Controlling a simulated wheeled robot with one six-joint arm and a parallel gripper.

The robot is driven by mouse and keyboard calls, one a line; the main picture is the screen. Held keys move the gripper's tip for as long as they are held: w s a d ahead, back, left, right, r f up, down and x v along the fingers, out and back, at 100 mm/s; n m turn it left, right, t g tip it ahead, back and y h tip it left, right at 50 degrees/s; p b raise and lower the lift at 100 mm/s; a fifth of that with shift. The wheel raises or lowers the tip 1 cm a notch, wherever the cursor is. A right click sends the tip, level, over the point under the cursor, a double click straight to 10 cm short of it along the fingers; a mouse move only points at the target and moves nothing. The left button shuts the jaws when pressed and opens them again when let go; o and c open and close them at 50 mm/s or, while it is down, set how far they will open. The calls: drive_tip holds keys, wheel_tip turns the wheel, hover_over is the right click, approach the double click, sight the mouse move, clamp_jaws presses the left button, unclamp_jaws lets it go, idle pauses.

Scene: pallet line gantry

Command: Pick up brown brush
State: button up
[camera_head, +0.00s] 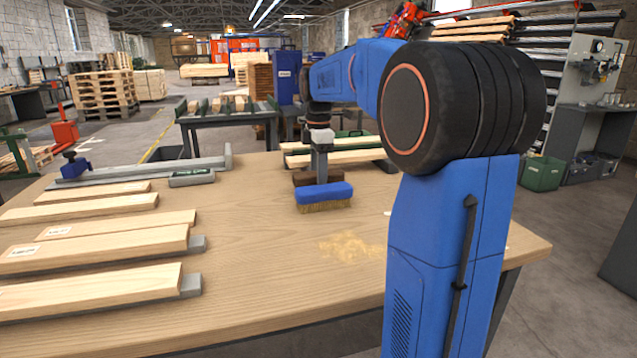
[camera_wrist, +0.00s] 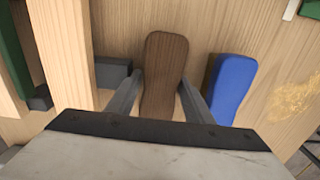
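The brown brush (camera_wrist: 165,72) lies on the wooden table (camera_head: 270,240), its dark wood back facing up in the wrist view. In the head view the brown brush (camera_head: 304,178) shows only in part, behind the blue brush (camera_head: 324,193). My gripper (camera_wrist: 160,85) is open, with one grey finger on each side of the brown brush. I cannot tell whether the fingers touch it. In the head view my gripper (camera_head: 319,165) points down over the brown brush. The blue brush, with tan bristles, lies close beside the right finger in the wrist view (camera_wrist: 232,88).
Several planks (camera_head: 100,250) lie on grey supports at the left of the table. More planks (camera_head: 335,157) lie just behind my gripper. A grey box (camera_head: 192,178) and a blue clamp (camera_head: 75,165) stand further left. Sawdust (camera_head: 350,246) lies in front; the table's middle is mostly clear.

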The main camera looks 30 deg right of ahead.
drive_tip(key=c, duration=0.7)
drive_tip(key=shift+r, duration=0.1)
wheel_tip(320, 180, up, 10)
drive_tip(key=shift+f, duration=0.1)
